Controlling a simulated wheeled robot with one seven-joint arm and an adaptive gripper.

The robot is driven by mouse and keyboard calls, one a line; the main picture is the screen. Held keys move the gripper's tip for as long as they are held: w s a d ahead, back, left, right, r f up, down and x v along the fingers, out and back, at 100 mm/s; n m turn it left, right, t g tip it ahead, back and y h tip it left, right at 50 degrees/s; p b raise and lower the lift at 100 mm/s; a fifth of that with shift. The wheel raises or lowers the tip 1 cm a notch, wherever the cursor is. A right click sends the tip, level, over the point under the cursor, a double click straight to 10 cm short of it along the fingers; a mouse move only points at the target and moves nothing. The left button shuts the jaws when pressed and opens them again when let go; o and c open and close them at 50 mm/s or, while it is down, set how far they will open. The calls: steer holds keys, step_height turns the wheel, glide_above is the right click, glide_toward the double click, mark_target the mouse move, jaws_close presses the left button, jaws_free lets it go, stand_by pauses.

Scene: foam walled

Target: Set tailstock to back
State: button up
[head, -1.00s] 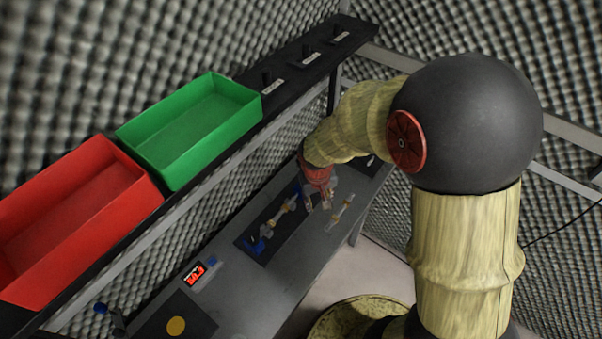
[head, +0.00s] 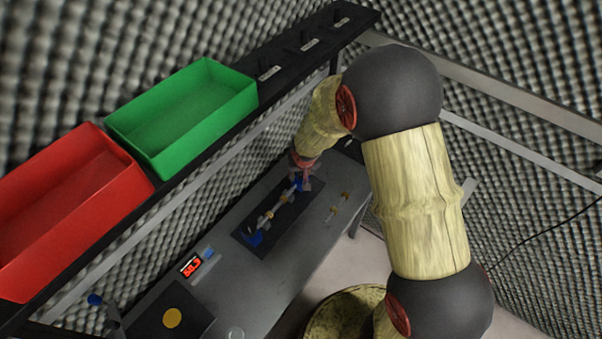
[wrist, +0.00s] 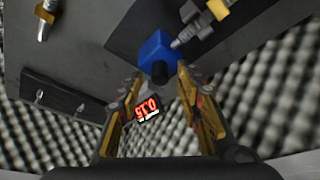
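A fixture with blue end blocks and a metal-and-yellow piece between them sits on a dark plate (head: 250,240) on the grey bench. The blue block at the far end, which looks like the tailstock (head: 297,181), is partly hidden by my gripper (head: 304,174) in the head view. In the wrist view the blue tailstock (wrist: 155,46) is just beyond the fingertips, with a dark part at its near side between them. A metal tip points at it from the upper right. My gripper (wrist: 160,74) is open, one finger on each side; I cannot tell whether they touch.
A red digital display (wrist: 147,110) shows in the wrist view, and another display (head: 191,266) stands on the bench. A spare metal-and-yellow piece (head: 338,207) lies right of the plate. Green (head: 180,115) and red (head: 65,210) bins stand on the shelf at left.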

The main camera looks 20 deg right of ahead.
steer(key=shift+f, duration=0.15)
steer(key=shift+c, duration=0.7)
steer(key=c, duration=0.8)
jaws_close()
